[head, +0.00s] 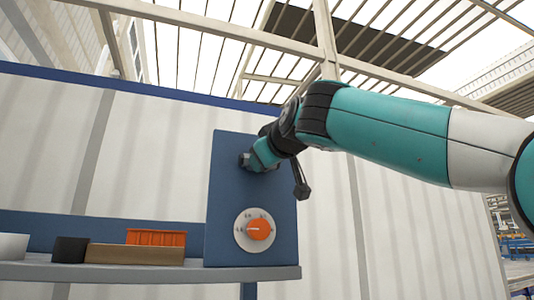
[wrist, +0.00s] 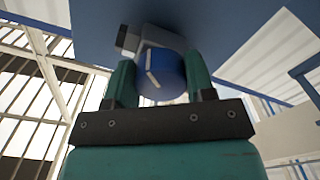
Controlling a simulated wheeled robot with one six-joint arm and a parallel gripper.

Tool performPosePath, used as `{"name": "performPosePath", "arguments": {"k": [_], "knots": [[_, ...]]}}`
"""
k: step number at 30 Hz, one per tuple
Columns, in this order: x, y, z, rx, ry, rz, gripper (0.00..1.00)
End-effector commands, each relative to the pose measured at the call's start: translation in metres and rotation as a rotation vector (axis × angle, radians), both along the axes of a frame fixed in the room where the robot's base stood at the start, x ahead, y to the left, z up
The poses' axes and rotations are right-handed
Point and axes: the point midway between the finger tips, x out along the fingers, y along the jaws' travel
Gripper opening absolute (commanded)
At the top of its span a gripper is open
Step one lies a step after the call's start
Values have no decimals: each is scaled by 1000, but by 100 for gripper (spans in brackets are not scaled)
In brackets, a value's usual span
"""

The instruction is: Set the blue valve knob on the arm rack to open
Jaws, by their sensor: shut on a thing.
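The blue valve knob (wrist: 165,76) shows in the wrist view, round, with a pale pointer line on its face that runs slightly tilted from upright. It sits on a grey valve body mounted on the blue panel (head: 225,215). My gripper (wrist: 160,85) has one finger on each side of the knob and is shut on it. In the head view my gripper (head: 258,158) is at the upper part of the panel, where it hides most of the valve. I cannot read any open or shut marking.
An orange dial (head: 259,229) on a white scale plate is lower on the same panel. A grey shelf (head: 190,272) holds an orange crate (head: 157,238), a tan block (head: 133,255), a black box (head: 70,250) and a white object (head: 13,246). The space right of the panel is open.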

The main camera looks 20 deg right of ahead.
Motion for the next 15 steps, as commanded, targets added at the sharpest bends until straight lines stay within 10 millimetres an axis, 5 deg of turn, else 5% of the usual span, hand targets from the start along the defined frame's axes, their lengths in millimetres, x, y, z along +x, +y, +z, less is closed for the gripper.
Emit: {"name": "performPosePath", "arguments": {"k": [15], "knots": [[0,-1,4,-469,-3,1,26]]}}
